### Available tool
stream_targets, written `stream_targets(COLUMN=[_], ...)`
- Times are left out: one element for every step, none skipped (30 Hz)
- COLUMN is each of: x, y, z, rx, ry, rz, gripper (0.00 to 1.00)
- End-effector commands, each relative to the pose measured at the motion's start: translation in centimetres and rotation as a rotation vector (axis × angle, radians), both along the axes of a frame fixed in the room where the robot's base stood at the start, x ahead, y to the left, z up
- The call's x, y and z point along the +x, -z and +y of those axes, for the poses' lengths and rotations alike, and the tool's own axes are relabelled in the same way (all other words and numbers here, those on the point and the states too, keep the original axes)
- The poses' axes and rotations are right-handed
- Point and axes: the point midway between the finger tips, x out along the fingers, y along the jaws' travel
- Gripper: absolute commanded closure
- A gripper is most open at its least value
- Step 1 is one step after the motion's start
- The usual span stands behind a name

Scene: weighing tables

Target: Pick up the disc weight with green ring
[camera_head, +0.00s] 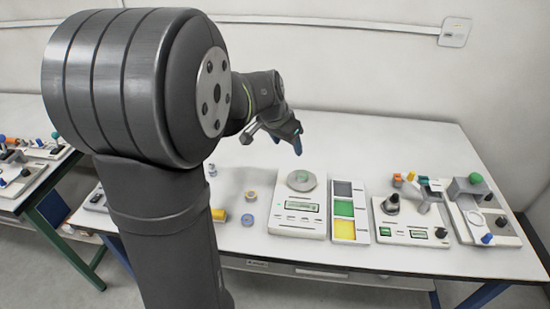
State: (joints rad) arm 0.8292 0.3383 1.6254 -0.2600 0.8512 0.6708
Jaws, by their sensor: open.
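No disc weight with a green ring can be made out for certain. A small round piece with some green (302,176) sits on the pan of a white scale (297,228); it is too small to tell whether it is that disc. Two small discs lie on the table left of the scale, one yellowish (251,195) and one with blue (248,220). My gripper (287,140) is open with blue fingertips, above the table behind the scale. It is apart from the discs. My arm hides part of the table at left.
Right of the scale stand a tray (334,213) with grey, green and yellow fields and two white devices with knobs (412,233) (499,230). A yellow cylinder (219,215) and small metal pieces (212,170) lie near my arm. The back right of the table (400,145) is clear.

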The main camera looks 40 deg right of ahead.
Motion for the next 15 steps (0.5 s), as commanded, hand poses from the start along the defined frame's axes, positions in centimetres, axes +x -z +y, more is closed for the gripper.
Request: stream_targets(x=[0.1, 0.1, 0.1, 0.1, 0.2, 0.2, 0.2, 0.2, 0.2, 0.3, 0.3, 0.4, 0.4, 0.5, 0.6], y=[0.3, 0.4, 0.6, 0.8, 1.2, 1.8, 2.3, 2.8, 3.6, 4.2, 4.8, 5.6, 6.1, 6.7, 7.4], z=[-0.5, -0.7, -0.9, -1.1, -1.2, -1.4, -1.6, -1.8, -2.1, -2.4, -2.6, -2.9, -3.1, -3.3, -3.6], rx=[0.002, 0.001, 0.001, 0.001, 0.002, 0.003, 0.003, 0.003, 0.004, 0.003, 0.004, 0.003, 0.003, 0.004, 0.003], ry=[0.009, 0.013, 0.017, 0.019, 0.019, 0.020, 0.020, 0.020, 0.020, 0.020, 0.020, 0.019, 0.019, 0.019, 0.018], rz=[0.002, 0.001, 0.001, 0.001, 0.002, 0.004, 0.004, 0.004, 0.005, 0.004, 0.005, 0.004, 0.004, 0.004, 0.003], gripper=[0.39, 0.39, 0.39, 0.39, 0.39, 0.39, 0.39, 0.39, 0.39, 0.39, 0.39, 0.39, 0.39, 0.39, 0.39])
